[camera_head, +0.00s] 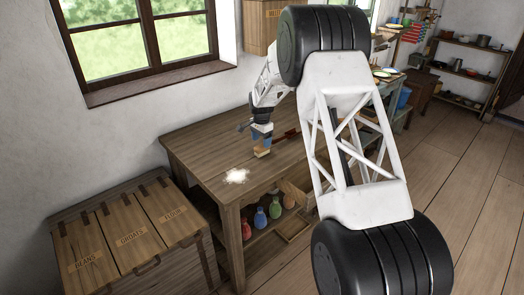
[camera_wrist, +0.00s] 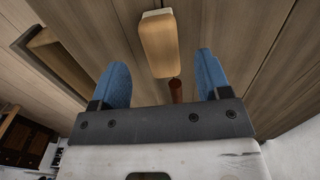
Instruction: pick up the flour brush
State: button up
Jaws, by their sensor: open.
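The flour brush (camera_wrist: 159,48) is a tan wooden block with a pale cream edge at its far end. In the wrist view it lies ahead of my gripper, centred between the fingers, with a gap on both sides. My gripper (camera_wrist: 164,72) is open, with two blue finger pads. In the head view my gripper (camera_head: 262,132) points down over the wooden table, and the brush (camera_head: 262,152) shows just below it. Whether the brush is touched cannot be told from the head view.
A white flour patch (camera_head: 237,175) lies on the table (camera_head: 205,158) nearby. A dark red thing (camera_head: 291,133) lies behind my gripper. Colored bottles (camera_head: 261,218) stand on the shelf below. A lidded wooden chest (camera_head: 128,237) stands at the left. The table's left part is clear.

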aim_at(261, 146)
jog(key=shift+f, duration=0.1)
jog(key=shift+w+f, duration=0.15)
jog(key=shift+f, duration=2.3)
jog(key=c, duration=1)
jog(key=shift+r, duration=1.7)
jog(key=s+d, duration=0.1)
jog(key=s, duration=0.4)
jog(key=s+d+r, duration=0.1)
jog(key=s, duration=0.4)
jog(key=s+d, duration=0.2)
jog(key=s, duration=0.3)
jog(key=shift+s+r, duration=0.25)
jog(key=shift+s, duration=0.05)
